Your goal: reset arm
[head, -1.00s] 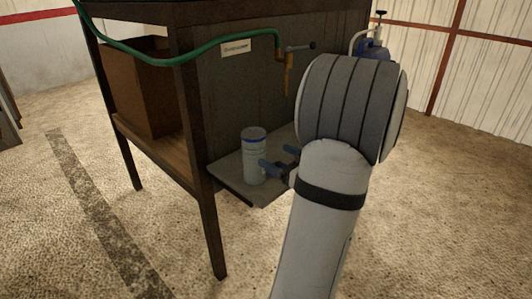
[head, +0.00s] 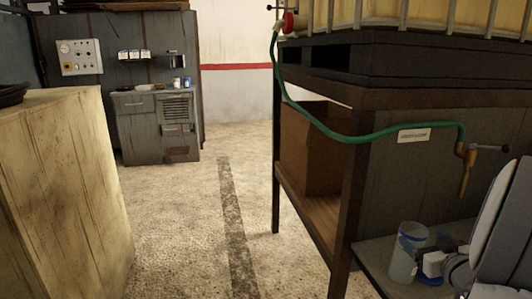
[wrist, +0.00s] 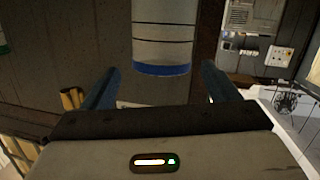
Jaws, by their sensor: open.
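A pale cylindrical can (head: 402,266) stands upright on the small side shelf at the lower right of the head view. In the wrist view the can (wrist: 162,35) shows at the top middle, with its blue-rimmed end pointing down in the picture. My gripper (wrist: 160,72) is open, its two blue fingers apart on the left and right of the can's line. No contact between fingers and can is visible. In the head view my gripper (head: 418,245) is close to the can and overlaps it; part of my arm is cut off by the right edge.
The side shelf (head: 375,254) joins a dark rack (head: 352,190) holding a brown box (head: 311,150). A green hose (head: 340,134) runs to a brass tap (head: 466,165) above the can. A cabinet (head: 75,190) stands left, a workbench (head: 157,130) behind. The floor between is clear.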

